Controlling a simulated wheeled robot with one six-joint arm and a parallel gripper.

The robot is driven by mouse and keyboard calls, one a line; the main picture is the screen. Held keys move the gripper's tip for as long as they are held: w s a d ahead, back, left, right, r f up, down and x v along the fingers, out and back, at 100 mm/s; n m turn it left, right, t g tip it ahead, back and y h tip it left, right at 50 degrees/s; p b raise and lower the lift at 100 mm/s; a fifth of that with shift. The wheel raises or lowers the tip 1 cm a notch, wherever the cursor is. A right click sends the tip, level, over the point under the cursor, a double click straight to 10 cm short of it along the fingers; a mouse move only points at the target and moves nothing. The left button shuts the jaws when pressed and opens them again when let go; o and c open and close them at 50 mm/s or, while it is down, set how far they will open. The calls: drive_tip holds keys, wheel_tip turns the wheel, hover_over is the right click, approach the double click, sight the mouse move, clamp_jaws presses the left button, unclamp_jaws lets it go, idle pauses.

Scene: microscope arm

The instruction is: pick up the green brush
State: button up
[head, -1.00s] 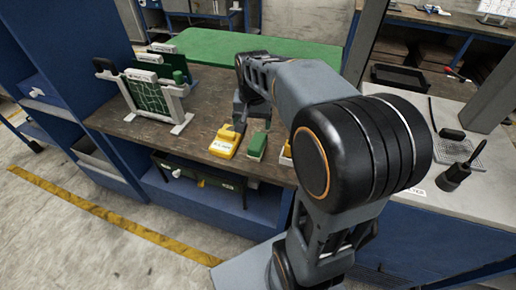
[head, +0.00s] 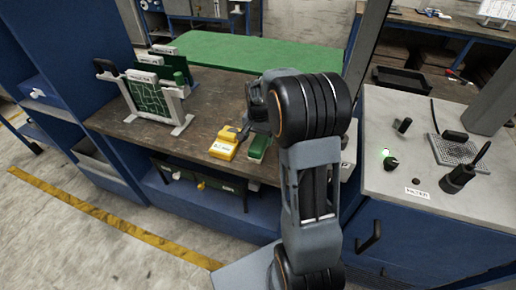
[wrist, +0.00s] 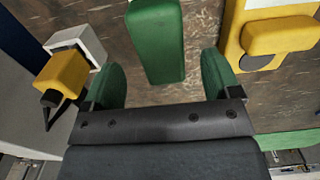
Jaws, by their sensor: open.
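The green brush (head: 258,149) lies on the brown workbench, just right of a yellow device, in the head view. In the wrist view the green brush (wrist: 156,38) is a long green block extending past the top edge. My gripper (wrist: 161,72) is open and empty, with green pads on both fingers. The brush's near end lies between the lines of the two fingers, with a gap to each side. Whether the fingers are level with it in height I cannot tell.
The yellow device (head: 225,144) is close beside the brush. On the other side, the wrist view shows a yellow piece with a black tip (wrist: 62,76) and a white box (wrist: 78,42). A rack with a green circuit board (head: 155,103) stands at the bench's left.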

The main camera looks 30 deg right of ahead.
sight(258, 142)
drive_tip(key=shift+w+f+p, duration=0.1)
drive_tip(key=shift+f+p, duration=0.3)
drive_tip(key=shift+f, duration=2.2)
drive_tip(key=c, duration=1.1)
